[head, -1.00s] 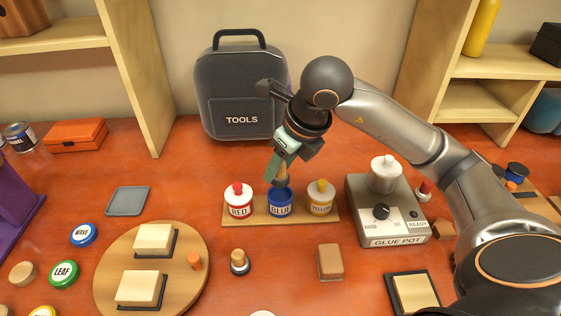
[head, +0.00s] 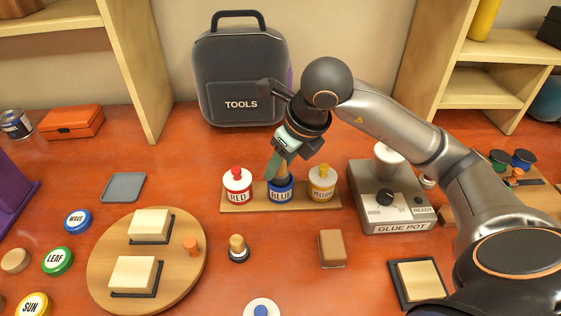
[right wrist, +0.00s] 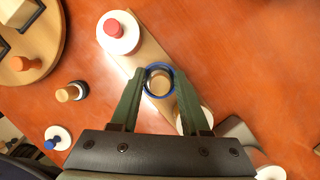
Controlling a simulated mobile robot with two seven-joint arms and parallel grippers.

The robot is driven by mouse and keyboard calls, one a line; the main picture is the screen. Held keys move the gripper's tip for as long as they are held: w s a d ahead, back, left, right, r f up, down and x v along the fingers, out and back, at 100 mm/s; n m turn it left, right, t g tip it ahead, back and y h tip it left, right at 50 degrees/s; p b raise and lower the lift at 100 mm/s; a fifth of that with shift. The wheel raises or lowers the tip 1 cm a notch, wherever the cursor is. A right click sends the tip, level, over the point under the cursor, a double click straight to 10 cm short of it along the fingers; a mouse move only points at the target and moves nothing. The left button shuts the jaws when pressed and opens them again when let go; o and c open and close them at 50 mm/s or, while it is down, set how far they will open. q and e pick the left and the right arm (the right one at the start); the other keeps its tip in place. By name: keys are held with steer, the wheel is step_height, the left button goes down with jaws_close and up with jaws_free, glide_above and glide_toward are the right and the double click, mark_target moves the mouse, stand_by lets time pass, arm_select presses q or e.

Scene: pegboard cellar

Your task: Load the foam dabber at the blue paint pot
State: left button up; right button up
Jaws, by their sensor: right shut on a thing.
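The blue paint pot (head: 281,192) stands open in the middle of the rack, between the red pot (head: 237,186) and the yellow pot (head: 322,184). My right gripper (head: 283,160) points down over it, shut on the foam dabber (head: 284,169). The dabber's tan handle is upright at the pot's mouth, and its lower end is hidden in the pot. In the right wrist view the round handle end (right wrist: 159,83) sits inside the blue rim (right wrist: 148,73), between the two green fingers. My left gripper is not in view.
A wooden rack (head: 233,207) carries the pots. A glue pot unit (head: 385,205) stands close on the right. A second tan-handled piece (head: 238,249), a brown block (head: 332,248) and a white lid with a blue knob (head: 262,309) are in front. A tool case (head: 240,80) stands behind.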

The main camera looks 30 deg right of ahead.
steer(key=shift+f+b, duration=0.6)
steer(key=shift+b, duration=0.1)
stand_by(1.6)
steer(key=shift+r+p, duration=2.7)
steer(key=shift+r, duration=0.9)
